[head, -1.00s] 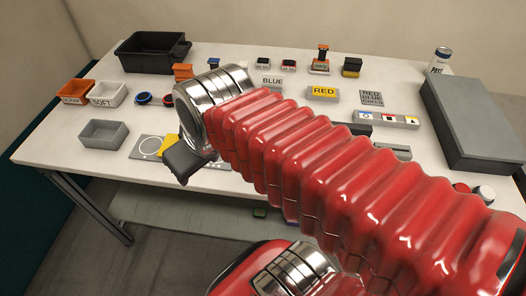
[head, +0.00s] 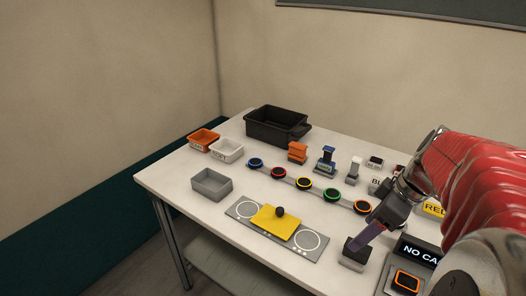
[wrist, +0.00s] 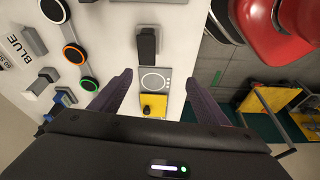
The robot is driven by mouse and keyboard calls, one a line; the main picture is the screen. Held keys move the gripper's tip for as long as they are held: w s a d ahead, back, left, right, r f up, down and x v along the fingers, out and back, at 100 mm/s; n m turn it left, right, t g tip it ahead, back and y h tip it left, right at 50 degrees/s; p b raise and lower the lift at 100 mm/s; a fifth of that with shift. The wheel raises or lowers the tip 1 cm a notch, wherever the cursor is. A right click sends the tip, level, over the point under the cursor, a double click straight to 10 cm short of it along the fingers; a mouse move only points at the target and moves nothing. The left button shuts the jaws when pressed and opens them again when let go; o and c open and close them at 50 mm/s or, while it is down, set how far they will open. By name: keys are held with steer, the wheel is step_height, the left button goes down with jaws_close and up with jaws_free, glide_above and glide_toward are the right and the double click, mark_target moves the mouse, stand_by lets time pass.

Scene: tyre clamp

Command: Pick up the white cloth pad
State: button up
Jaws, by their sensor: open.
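I cannot identify a white cloth pad for certain. A block with a black top and a pale grey lower part (head: 353,257) stands on the table near its front edge; its dark top also shows in the wrist view (wrist: 147,42). My gripper (head: 368,234) is just above and beside this block in the head view, pointing down. In the wrist view my gripper (wrist: 158,78) has its two purple fingers wide apart, with nothing between them. A yellow pad with a black knob (head: 272,222) lies on a grey plate with circles (head: 307,241).
A grey tray (head: 211,184), an orange bin (head: 204,138), a white bin (head: 227,150) and a black crate (head: 272,127) stand to the left and back. A row of coloured rings (head: 304,183) crosses the table. A dark sign (head: 412,258) stands close right of the block.

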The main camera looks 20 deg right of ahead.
steer(key=n, duration=0.1)
glide_toward(362, 248)
steer(key=shift+s+d+r+y, duration=0.25)
steer(key=shift+d+r+y, duration=0.05)
steer(key=x, duration=0.8)
steer(key=shift+w, duration=0.2)
steer(key=shift+f, duration=0.3)
steer(key=shift+x, duration=2.6)
steer(key=shift+d, duration=0.1)
